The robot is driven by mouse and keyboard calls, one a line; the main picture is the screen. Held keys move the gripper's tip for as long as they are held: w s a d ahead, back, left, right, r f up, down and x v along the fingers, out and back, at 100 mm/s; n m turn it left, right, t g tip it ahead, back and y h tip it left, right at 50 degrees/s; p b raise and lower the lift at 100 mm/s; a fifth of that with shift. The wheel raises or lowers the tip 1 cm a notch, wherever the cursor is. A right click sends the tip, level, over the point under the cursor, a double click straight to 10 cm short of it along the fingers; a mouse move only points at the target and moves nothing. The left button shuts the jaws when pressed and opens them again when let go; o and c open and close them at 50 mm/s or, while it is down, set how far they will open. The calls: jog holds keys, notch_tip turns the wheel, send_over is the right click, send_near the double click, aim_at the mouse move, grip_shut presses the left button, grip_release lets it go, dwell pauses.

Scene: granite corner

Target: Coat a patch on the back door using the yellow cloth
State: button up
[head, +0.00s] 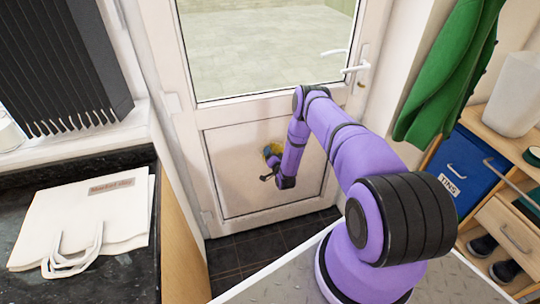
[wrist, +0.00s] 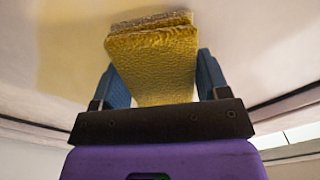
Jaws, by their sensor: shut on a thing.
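The yellow cloth (wrist: 150,62) is held between the two blue fingers of my gripper (wrist: 155,80) in the wrist view. It looks folded, and its far edge is at or very near the pale door panel. In the head view a small part of the cloth (head: 272,150) shows beside my wrist, in front of the lower panel. The back door (head: 240,180) is white with a glass upper pane and a handle (head: 355,69) at right. In the wrist view a yellowish-brown tint (wrist: 75,50) shows on the panel left of the cloth. My arm hides part of the panel.
A dark granite counter (head: 80,275) with a white bag (head: 85,220) stands at left. A black slatted object (head: 65,70) is behind it. A green garment (head: 450,70) hangs at right above a wooden shelf unit with a blue bin (head: 462,170). Dark floor tiles (head: 262,247) lie below the door.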

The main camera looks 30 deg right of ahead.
jog(key=shift+s+d+r, duration=0.1)
jog(key=shift+s+d, duration=0.15)
jog(key=shift+d, duration=0.9)
jog(key=shift+s+d, duration=0.25)
jog(key=shift+d, duration=0.85)
jog(key=s+d, duration=0.2)
jog(key=d, duration=0.8)
jog(key=shift+s, duration=0.4)
jog(key=shift+d, duration=0.15)
jog(key=v, duration=0.6)
jog(key=shift+s, duration=0.2)
jog(key=v, duration=0.2)
jog(key=shift+s, duration=0.35)
